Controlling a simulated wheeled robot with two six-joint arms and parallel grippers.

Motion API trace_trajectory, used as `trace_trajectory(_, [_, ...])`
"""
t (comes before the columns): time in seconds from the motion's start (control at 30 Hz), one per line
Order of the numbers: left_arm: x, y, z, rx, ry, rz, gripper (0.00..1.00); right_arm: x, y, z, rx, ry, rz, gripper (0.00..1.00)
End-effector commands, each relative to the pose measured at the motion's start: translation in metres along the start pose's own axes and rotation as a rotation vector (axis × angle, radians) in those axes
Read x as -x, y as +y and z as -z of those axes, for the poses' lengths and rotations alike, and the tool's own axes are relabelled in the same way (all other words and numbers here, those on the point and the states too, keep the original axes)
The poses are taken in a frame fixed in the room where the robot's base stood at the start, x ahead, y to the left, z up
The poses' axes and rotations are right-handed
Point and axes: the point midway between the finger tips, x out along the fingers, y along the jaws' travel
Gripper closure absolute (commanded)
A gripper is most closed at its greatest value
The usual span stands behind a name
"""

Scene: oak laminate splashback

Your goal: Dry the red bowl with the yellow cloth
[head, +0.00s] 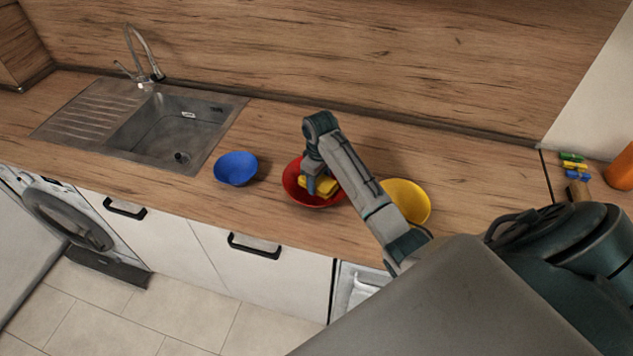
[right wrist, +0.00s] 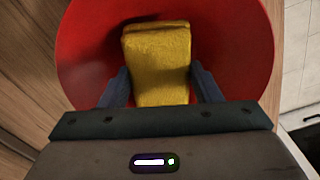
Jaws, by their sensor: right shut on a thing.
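The red bowl (head: 294,190) stands upright on the oak worktop, between a blue bowl and a yellow bowl. The yellow cloth (head: 330,184) is inside the red bowl, partly hidden by my right gripper (head: 317,188). In the right wrist view the cloth (right wrist: 158,60) is a folded block between the two fingers of the right gripper (right wrist: 160,88), which is shut on it. The red bowl (right wrist: 85,45) surrounds the cloth and fingertips there. I cannot tell whether the cloth presses on the bowl's surface. My left gripper is not in view.
The blue bowl (head: 236,168) stands left of the red bowl, and the yellow bowl (head: 408,200) stands right, partly behind my right arm. A sink (head: 215,135) with a tap (head: 146,55) is at left. Small coloured items (head: 575,166) and an orange object (head: 622,170) are at far right.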

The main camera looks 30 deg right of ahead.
Motion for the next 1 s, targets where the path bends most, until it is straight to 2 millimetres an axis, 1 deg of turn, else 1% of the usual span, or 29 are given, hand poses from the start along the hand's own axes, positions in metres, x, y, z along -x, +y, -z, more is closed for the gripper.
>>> trace_trajectory(0.33, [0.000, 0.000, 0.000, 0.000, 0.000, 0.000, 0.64, 0.001, 0.001, 0.000, 0.000, 0.001, -0.001, 0.61])
trace_trajectory(0.7, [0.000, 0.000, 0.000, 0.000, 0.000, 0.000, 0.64, -0.002, -0.018, 0.000, 0.000, 0.000, 0.000, 0.61])
trace_trajectory(1.0, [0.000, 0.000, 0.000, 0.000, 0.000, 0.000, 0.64, -0.003, -0.019, 0.000, 0.000, -0.001, 0.001, 0.61])
